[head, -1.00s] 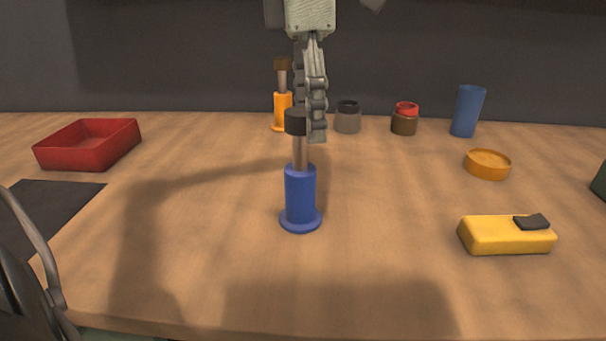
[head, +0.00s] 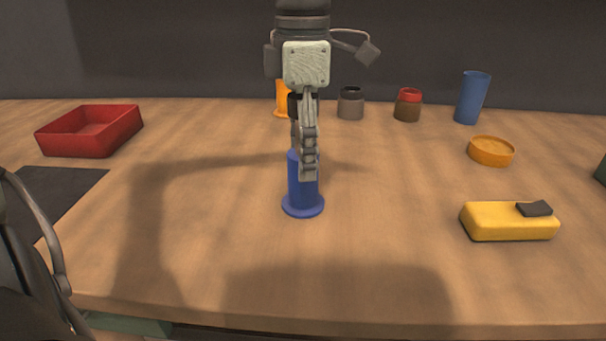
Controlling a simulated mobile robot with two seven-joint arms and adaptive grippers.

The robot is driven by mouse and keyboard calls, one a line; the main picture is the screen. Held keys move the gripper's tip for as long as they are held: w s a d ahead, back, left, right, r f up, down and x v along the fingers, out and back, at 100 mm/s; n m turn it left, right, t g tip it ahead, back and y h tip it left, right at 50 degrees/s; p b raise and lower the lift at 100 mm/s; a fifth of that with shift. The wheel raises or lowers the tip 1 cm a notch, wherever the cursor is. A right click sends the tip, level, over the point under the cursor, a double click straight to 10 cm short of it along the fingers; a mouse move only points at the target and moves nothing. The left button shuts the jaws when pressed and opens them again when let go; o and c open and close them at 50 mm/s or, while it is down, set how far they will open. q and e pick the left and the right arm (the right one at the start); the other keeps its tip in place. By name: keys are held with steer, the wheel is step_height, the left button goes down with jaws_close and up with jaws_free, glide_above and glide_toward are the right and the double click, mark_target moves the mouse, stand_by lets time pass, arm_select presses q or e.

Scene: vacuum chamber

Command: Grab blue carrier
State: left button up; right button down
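The blue carrier (head: 303,203), a cylinder with a round flange at its foot, stands upright on the table in the middle of the head view. My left gripper (head: 307,172) points straight down over it. The fingers are seen edge-on and reach down in front of the carrier's upper body. They hide its thin stem and black top. I cannot tell whether the fingers touch it or are closed. My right gripper is not in view.
An orange carrier (head: 281,101) stands behind, partly hidden. Nearby are a grey jar (head: 350,105), a red-lidded jar (head: 407,106) and a blue cup (head: 472,98). An orange dish (head: 491,151) and yellow block (head: 508,222) lie right, a red tray (head: 90,132) left.

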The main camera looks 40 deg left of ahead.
arm_select(q)
jaws_close()
steer(key=shift+r, duration=0.1)
stand_by(0.3)
